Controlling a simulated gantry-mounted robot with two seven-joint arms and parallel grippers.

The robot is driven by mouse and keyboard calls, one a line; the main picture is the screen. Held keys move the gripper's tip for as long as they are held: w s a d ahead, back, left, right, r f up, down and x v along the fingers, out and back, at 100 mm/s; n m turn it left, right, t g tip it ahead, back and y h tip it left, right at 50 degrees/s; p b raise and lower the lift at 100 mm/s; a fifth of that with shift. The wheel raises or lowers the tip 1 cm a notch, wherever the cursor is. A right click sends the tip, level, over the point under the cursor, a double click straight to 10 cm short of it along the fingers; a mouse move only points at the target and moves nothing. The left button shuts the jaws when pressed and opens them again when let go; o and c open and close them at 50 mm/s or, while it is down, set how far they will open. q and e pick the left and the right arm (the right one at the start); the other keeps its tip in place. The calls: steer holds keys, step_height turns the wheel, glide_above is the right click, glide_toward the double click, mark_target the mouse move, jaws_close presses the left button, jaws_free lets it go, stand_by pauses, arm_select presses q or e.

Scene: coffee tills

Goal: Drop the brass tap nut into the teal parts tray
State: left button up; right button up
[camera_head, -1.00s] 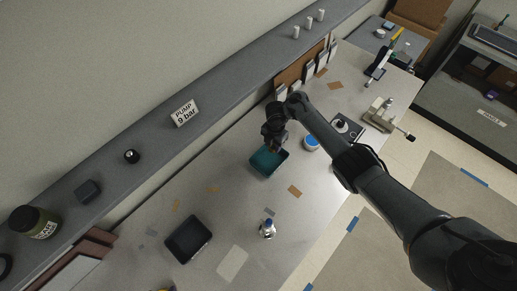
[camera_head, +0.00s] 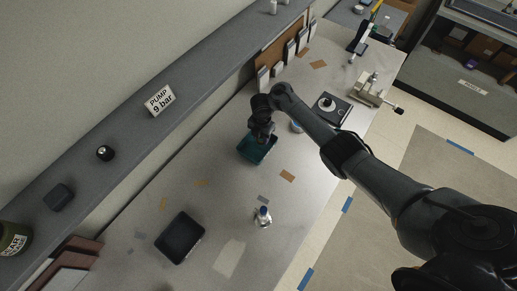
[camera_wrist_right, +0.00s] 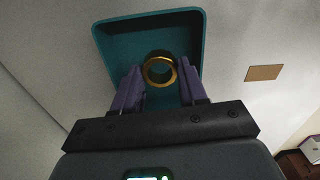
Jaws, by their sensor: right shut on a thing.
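The brass tap nut (camera_wrist_right: 148,74) is a gold ring held between the purple fingertips of my right gripper (camera_wrist_right: 158,84) in the right wrist view. The teal parts tray (camera_wrist_right: 120,38) lies behind the nut there, with its open inside facing the camera. In the head view the teal tray (camera_head: 266,154) sits on the bench, and my right gripper (camera_head: 262,137) is over it. The nut is hidden in the head view. How high the nut is above the tray floor is hard to tell. My left gripper is not in view.
A black tray (camera_head: 180,238) and a small silver bottle with a blue top (camera_head: 263,216) stand nearer on the bench. A black square device (camera_head: 328,108) is to the right of the teal tray. A grey shelf (camera_head: 130,120) runs along the wall.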

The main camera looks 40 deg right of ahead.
steer(key=o, duration=1.3)
step_height(320, 180, up, 11)
steer(key=p, duration=0.6)
steer(key=shift+f, duration=0.1)
steer(key=shift+f, duration=0.1)
